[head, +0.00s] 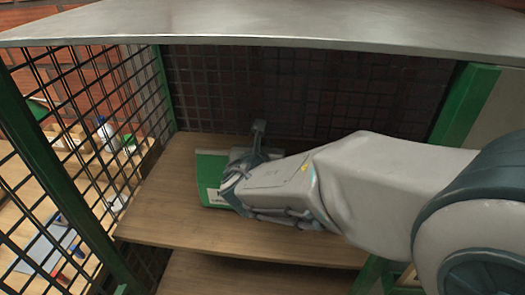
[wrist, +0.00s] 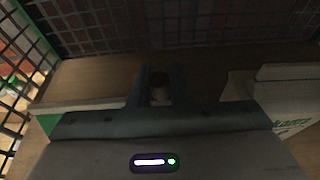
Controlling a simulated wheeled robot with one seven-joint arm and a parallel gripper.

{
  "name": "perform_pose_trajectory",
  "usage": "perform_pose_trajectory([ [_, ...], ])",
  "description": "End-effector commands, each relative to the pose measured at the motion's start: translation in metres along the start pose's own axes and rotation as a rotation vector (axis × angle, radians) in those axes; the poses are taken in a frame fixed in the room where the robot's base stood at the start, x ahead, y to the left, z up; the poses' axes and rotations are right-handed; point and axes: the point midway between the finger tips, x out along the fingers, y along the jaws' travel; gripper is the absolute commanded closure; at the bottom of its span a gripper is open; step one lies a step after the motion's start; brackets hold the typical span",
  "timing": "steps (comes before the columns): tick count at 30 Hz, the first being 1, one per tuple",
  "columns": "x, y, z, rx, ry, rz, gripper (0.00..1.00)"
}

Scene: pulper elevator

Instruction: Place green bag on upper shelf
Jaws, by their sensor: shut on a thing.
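The green bag (head: 211,180), a green pack with a white lettered panel, is at the upper wooden shelf board (head: 180,215), left of centre in the head view. My gripper (head: 245,165) reaches in from the right and covers much of the bag. In the wrist view my gripper (wrist: 160,90) is shut on the bag, whose pale, green-lettered side (wrist: 288,108) shows at the right. Another pale and green edge shows at the left. The fingertips' contact is dark and partly hidden. I cannot tell whether the bag's underside touches the board.
A grey metal top (head: 270,28) spans above the shelf. Black mesh closes the back (head: 300,95) and left side (head: 85,125), with green posts (head: 470,110) at the corners. A lower wooden board (head: 240,275) lies below. The board's front is clear.

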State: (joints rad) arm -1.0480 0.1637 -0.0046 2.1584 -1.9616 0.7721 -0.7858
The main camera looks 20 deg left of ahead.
Motion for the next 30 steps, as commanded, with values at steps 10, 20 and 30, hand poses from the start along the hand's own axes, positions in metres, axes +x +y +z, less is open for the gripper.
perform_pose_trajectory([
  [10,0.004,0.0,-0.012,0.003,-0.003,0.0,1.0],
  [20,0.005,0.0,-0.016,0.001,0.0,0.0,0.61],
  [30,0.002,0.0,-0.013,0.002,-0.001,0.001,0.61],
])
